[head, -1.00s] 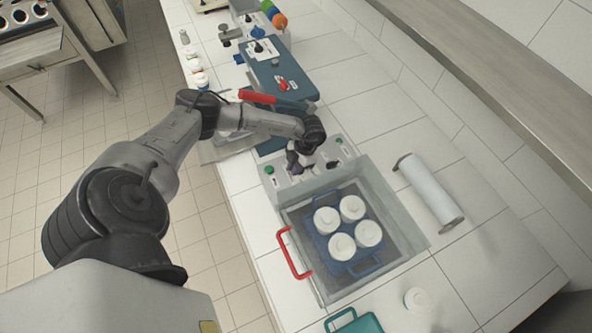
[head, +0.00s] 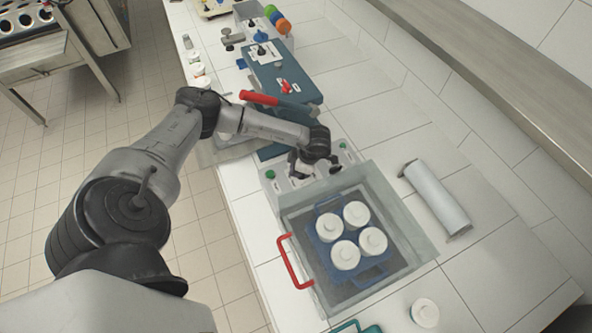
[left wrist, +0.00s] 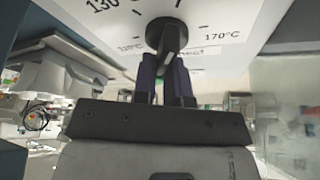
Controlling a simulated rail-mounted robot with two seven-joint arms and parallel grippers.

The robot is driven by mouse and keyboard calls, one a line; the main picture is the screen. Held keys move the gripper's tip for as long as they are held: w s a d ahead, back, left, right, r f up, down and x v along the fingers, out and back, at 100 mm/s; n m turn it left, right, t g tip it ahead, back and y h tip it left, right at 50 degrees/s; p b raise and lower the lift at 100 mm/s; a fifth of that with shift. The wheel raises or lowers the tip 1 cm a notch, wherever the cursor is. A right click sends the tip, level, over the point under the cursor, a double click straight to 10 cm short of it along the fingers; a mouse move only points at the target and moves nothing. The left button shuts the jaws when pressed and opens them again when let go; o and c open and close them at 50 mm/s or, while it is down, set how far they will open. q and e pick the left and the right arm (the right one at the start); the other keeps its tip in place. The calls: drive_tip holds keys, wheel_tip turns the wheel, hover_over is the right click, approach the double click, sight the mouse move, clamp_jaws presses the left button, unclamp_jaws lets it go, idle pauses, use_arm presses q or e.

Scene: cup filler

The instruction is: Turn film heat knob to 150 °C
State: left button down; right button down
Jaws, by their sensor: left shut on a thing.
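The film heat knob (left wrist: 168,36), a black knob on a white dial plate, shows in the left wrist view. Its printed scale (left wrist: 205,22) shows 130 at the upper left and 170 °C at the right. I cannot tell exactly which mark the knob points to. My left gripper (left wrist: 163,72) is shut on the knob, with its two dark fingers on either side of the knob's bar. In the head view my left gripper (head: 314,168) is at the grey control panel (head: 275,183) and hides the knob. My right gripper is not in view.
A tray with a red handle (head: 290,262) holds a blue carrier (head: 325,205) with several white cups in front of the panel. A green button (head: 271,174) is left of the gripper. A film roll (head: 436,198) lies at the right. A red-handled lever (head: 258,97) is behind my arm.

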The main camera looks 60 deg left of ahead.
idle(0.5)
use_arm(q)
drive_tip(key=c, duration=1.2)
unclamp_jaws()
drive_tip(key=shift+o, duration=0.2)
drive_tip(key=b+v, duration=0.1)
drive_tip(key=v, duration=1.3)
drive_tip(key=shift+s+f, duration=0.1)
drive_tip(key=shift+s, duration=0.05)
drive_tip(key=shift+d, duration=0.2)
